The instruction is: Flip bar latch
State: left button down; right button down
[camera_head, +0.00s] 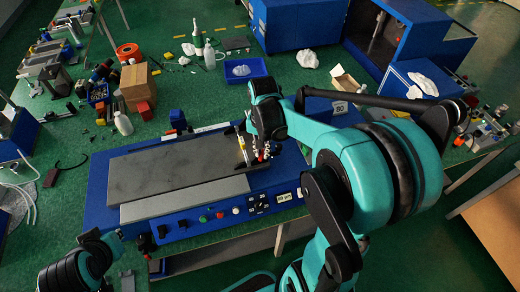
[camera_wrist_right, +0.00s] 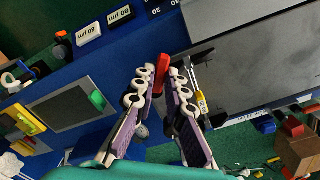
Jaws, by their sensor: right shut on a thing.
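The blue press machine (camera_head: 105,215) has a grey flat plate (camera_head: 165,168) on top and stands on the bench. The bar latch (camera_head: 241,146), a thin metal bar with a yellow label, is at the plate's right end. In the right wrist view it shows as a metal bar with a yellow label (camera_wrist_right: 202,103) and a red handle (camera_wrist_right: 162,72). My right gripper (camera_head: 264,156) is at the plate's right end; in the wrist view its fingers (camera_wrist_right: 162,85) are closed around the red handle. My left arm is at the lower left, its fingers not clear.
Buttons and a display (camera_head: 285,197) line the machine's front. A cardboard box (camera_head: 135,82), bottles and tools stand behind it. A blue tray (camera_head: 245,70) and large blue machines (camera_head: 300,22) are farther back. My right arm covers much of the right side.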

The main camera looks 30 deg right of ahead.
jog(key=n, duration=0.3)
jog(key=d+n, duration=0.1)
jog(key=shift+s+d+n, duration=0.1)
jog(key=shift+s+n, duration=0.25)
jog(key=shift+n, duration=0.05)
jog(key=shift+r, duration=0.1)
dwell(0.3)
jog(key=c, duration=1.6)
grip_release()
jog(key=shift+o, duration=0.2)
notch_tip(320, 180, up, 12)
